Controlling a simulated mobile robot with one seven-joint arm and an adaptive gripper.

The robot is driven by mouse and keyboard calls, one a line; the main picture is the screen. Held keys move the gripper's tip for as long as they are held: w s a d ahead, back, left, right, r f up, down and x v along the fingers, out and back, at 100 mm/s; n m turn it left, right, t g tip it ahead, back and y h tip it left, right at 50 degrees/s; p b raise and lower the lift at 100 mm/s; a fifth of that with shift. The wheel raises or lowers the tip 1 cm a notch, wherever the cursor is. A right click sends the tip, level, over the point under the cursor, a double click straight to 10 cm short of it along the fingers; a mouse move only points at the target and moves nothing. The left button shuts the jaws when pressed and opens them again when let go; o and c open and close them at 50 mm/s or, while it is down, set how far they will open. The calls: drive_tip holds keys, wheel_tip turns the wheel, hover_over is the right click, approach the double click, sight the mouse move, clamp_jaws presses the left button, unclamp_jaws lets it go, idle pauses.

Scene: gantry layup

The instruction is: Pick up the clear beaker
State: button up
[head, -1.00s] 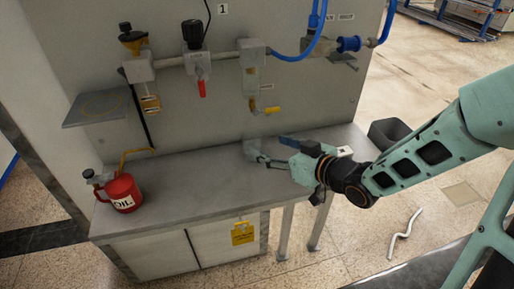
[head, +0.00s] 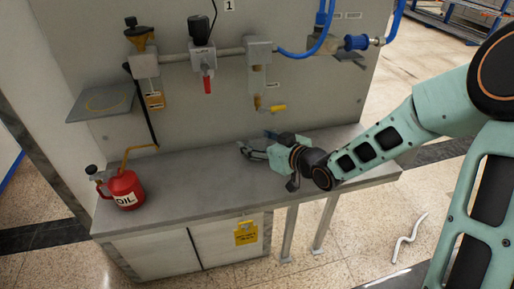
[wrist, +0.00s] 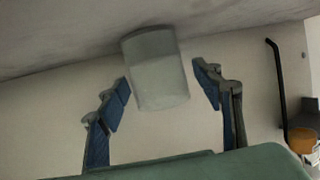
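The clear beaker (wrist: 157,75) shows in the wrist view as a pale, see-through cylinder on the grey bench (head: 200,190). It is between the two blue-padded fingers of my gripper (wrist: 163,92), which are spread apart. A gap shows between the beaker and each finger, wider on the right at the tips. In the head view my gripper (head: 256,149) is low over the back of the bench, below the yellow-handled tap. I cannot make out the beaker clearly in the head view.
A red oil can (head: 125,190) stands at the bench's left end. A yellow-handled tap (head: 270,108) and pipework with a red-handled valve (head: 207,84) are on the back panel. A grey shelf (head: 100,102) juts out at left. The bench's front middle is clear.

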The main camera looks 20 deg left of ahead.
drive_tip(key=c, duration=1.2)
drive_tip(key=shift+r, duration=0.1)
